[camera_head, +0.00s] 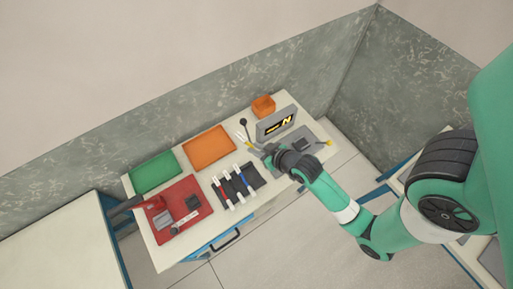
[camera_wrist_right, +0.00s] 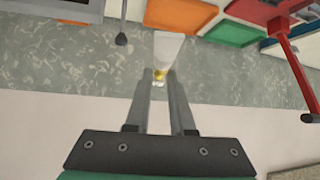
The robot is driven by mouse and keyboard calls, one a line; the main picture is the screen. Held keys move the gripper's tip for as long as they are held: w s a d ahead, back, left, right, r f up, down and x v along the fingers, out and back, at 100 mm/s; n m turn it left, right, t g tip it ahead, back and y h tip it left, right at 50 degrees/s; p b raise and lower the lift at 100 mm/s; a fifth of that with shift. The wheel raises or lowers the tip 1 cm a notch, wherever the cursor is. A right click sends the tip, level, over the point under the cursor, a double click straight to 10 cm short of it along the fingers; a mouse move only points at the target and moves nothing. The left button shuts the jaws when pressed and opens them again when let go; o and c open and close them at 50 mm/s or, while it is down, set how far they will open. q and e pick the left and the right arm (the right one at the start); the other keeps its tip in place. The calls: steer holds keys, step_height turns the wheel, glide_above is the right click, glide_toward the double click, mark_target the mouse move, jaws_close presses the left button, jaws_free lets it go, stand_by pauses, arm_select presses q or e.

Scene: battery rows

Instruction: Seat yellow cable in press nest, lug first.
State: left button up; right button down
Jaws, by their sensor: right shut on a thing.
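My right gripper (camera_head: 262,150) is over the right part of the bench and shut on a white and yellow piece, which looks like the yellow cable. I cannot tell which end is the lug. A red press (camera_head: 199,194) with grey and black blocks stands at the bench's left end, well apart from the gripper. Its red lever (camera_wrist_right: 287,55) shows in the right wrist view. The nest is too small to make out. My left gripper is not in view.
A black rack (camera_head: 252,174) holds several white-ended cables. Green (camera_head: 155,172) and orange (camera_head: 209,147) trays lie along the back. A grey unit with a yellow-marked display (camera_head: 275,123) and a small orange bin (camera_head: 263,105) stand at the right.

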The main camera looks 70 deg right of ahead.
steer(key=shift+r+p, duration=0.9)
steer(key=shift+r, duration=0.7)
arm_select(q)
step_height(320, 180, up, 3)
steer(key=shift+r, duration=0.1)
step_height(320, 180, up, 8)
steer(key=p, duration=0.7)
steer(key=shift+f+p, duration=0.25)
steer(key=shift+p, duration=0.05)
arm_select(e)
steer(key=w+a+r+n+y, duration=0.2)
steer(key=a+r, duration=0.1)
steer(key=a, duration=0.5)
steer(key=w+a+r+n+t+y, duration=0.1)
steer(key=w+a+r+n+y, duration=0.1)
steer(key=a, duration=0.6)
step_height(320, 180, up, 3)
steer(key=shift+w+f+n+y, duration=0.25)
steer(key=shift+n+y, duration=0.25)
steer(key=shift+n, duration=0.3)
steer(key=shift+r, duration=0.1)
